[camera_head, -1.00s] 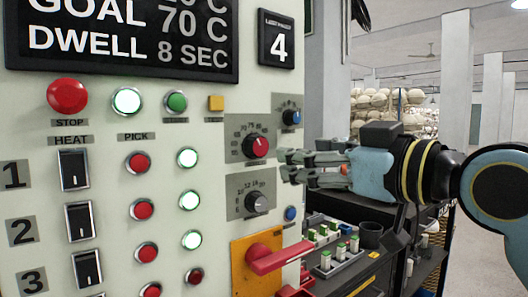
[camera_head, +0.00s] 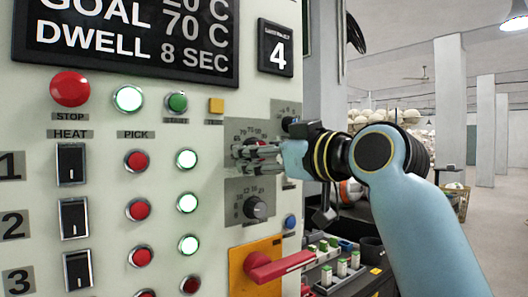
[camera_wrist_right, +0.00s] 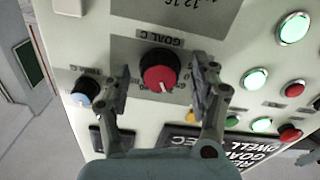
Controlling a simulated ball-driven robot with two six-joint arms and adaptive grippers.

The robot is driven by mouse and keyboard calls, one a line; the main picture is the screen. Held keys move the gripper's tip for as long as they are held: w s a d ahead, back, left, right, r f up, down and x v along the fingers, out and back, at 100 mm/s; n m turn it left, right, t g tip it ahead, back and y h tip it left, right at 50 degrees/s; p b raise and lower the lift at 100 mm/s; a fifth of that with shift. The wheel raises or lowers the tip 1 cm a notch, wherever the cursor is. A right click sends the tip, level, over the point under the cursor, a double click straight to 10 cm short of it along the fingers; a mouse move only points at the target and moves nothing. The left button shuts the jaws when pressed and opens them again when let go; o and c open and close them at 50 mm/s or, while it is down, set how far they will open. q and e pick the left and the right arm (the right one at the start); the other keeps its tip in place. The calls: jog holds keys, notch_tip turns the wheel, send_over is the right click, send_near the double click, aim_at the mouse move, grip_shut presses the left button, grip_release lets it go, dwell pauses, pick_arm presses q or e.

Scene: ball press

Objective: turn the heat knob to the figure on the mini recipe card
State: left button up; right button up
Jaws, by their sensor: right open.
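The red knob (camera_wrist_right: 158,75) sits on a grey plate labelled GOAL C in the right wrist view. In the head view the red knob (camera_head: 250,143) is largely hidden behind my fingers. My right gripper (camera_wrist_right: 161,82) is open, with one finger on each side of the knob; I cannot tell whether they touch it. In the head view the right gripper (camera_head: 262,156) is at the panel, pointing left. The black board (camera_head: 130,45) reads GOAL 70 C and DWELL 8 SEC. My left gripper is not in view.
A black knob (camera_head: 256,207) sits just below. A blue knob (camera_wrist_right: 82,97) is beside the red one in the wrist view. A red lever (camera_head: 280,266) sticks out from an orange plate lower down. Lit buttons (camera_head: 187,158) and black switches (camera_head: 71,164) fill the left panel.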

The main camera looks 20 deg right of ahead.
jog(key=c, duration=1.1)
jog(key=shift+c, duration=0.2)
jog(key=shift+n, duration=0.4)
jog(key=n+b, duration=0.1)
jog(key=n, duration=0.7)
jog(key=shift+n, duration=0.4)
